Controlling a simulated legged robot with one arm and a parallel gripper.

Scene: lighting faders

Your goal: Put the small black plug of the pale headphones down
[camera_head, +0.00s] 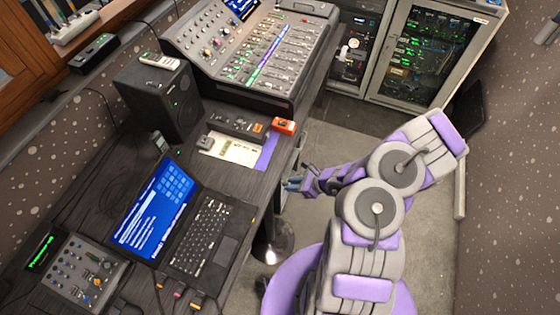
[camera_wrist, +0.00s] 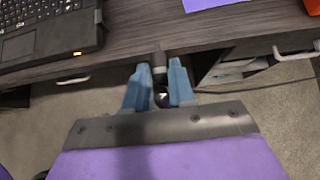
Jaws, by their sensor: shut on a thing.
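My gripper (camera_head: 293,184) is at the end of my purple and grey arm, just off the right edge of the dark desk (camera_head: 262,190). In the wrist view my gripper (camera_wrist: 160,66) has its two blue fingers closed on a small dark piece, which looks like the black plug (camera_wrist: 159,60). The plug is upright in the picture, in front of the desk edge, and not seen resting on anything. A thin dark cable (camera_wrist: 250,88) runs from behind the right finger to the right. I cannot make out the pale headphones clearly in either view.
An open laptop (camera_head: 205,235) lies near the desk edge. Further along are a purple mat (camera_head: 268,151), an orange device (camera_head: 284,125), a black speaker (camera_head: 160,95) and a large mixing desk (camera_head: 250,55). A pale hook-like part (camera_wrist: 295,56) is under the desk edge.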

